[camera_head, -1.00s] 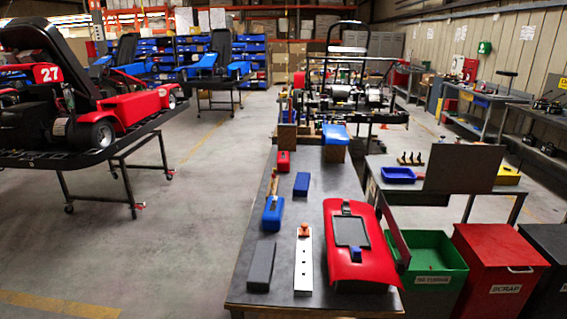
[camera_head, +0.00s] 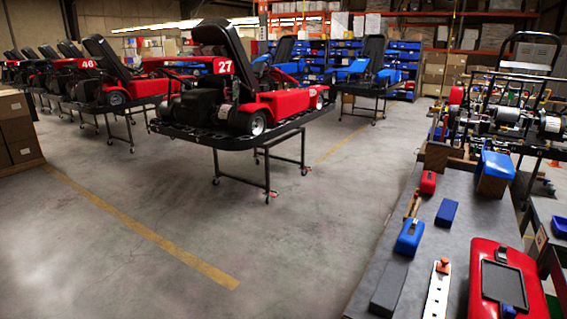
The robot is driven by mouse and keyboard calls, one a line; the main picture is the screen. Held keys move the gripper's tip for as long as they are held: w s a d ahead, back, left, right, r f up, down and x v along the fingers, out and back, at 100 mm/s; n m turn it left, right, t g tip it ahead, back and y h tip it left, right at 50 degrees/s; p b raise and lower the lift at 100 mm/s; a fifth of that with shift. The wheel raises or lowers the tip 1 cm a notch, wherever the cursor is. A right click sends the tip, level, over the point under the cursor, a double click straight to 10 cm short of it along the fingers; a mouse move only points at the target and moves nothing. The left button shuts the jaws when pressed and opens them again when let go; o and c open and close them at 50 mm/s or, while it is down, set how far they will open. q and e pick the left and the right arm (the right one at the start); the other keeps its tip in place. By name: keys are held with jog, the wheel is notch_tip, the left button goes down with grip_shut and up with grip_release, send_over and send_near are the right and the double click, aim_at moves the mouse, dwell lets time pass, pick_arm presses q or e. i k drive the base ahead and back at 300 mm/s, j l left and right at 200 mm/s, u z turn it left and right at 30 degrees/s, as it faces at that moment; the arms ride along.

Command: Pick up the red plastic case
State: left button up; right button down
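A small red case (camera_head: 428,183) lies on the dark workbench (camera_head: 361,290) at the right, towards its far end. It is small in the picture, so its details are hard to make out. A larger red body panel (camera_head: 483,262) with a dark rectangular plate on it lies at the near right of the bench, partly cut off by the picture's edge. Neither of my grippers shows in the view.
Kart 27 (camera_head: 245,100) sits on a wheeled stand at centre. Open concrete floor lies left of the bench.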

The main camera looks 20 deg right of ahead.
aim_at(428, 183)
jog(key=i+u, duration=0.3)
jog(key=i, duration=0.45)
jog(key=i+u, duration=0.35)
jog(key=i, duration=0.35)
jog(key=i+l+z, duration=0.1)
jog(key=i+z, duration=0.8)
jog(key=i+j+z, duration=0.2)
jog(key=i+z, duration=0.25)
jog(key=i+l+z, duration=0.2)
jog(key=i+z, duration=1)
jog(key=i+j+z, duration=0.35)
jog(key=i, duration=0.15)
jog(key=l, duration=0.1)
